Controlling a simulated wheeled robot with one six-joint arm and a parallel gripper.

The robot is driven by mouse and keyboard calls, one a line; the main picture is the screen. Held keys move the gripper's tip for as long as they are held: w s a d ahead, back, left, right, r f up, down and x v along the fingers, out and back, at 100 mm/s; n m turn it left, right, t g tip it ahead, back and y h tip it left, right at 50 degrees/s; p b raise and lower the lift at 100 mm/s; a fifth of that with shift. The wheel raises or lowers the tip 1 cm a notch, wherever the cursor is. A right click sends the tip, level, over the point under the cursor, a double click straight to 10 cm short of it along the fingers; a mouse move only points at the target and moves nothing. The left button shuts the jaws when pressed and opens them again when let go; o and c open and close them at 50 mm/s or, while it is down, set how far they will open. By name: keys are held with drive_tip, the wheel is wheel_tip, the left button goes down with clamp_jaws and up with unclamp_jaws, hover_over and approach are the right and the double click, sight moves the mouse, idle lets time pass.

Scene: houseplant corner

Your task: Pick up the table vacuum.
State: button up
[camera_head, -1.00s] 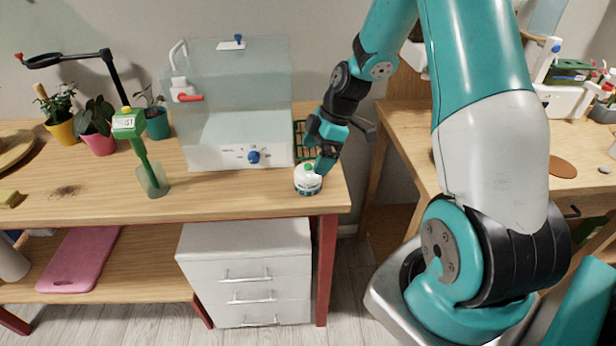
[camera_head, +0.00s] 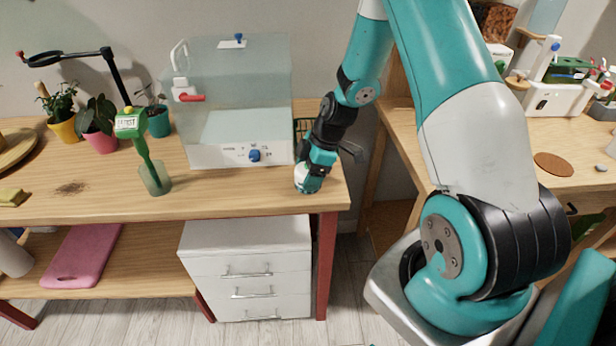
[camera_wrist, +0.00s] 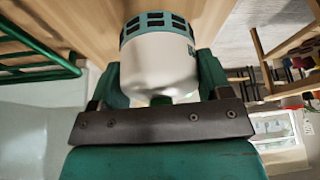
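The table vacuum (camera_head: 301,182) is a small, round white thing with a teal slotted band at its base. It stands near the front right corner of the wooden table (camera_head: 225,203). My gripper (camera_head: 310,180) is lowered over it and hides much of it in the head view. In the wrist view, the white body of the vacuum (camera_wrist: 158,62) is between the two green fingers of my gripper (camera_wrist: 160,82). One finger is close along each side, and I cannot tell whether both press on it. Its green top knob is mostly hidden behind the gripper's dark bar.
A clear-sided case with a white base (camera_head: 235,154) stands just left of my gripper. A green rack (camera_wrist: 40,55) is close by in the wrist view. A green tool in a clear holder (camera_head: 154,178) and potted plants (camera_head: 98,125) are further left.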

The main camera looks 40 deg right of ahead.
drive_tip(key=shift+c, duration=1.2)
drive_tip(key=shift+r, duration=0.1)
wheel_tip(320, 180, up, 20)
drive_tip(key=b, duration=0.1)
drive_tip(key=shift+b, duration=0.35)
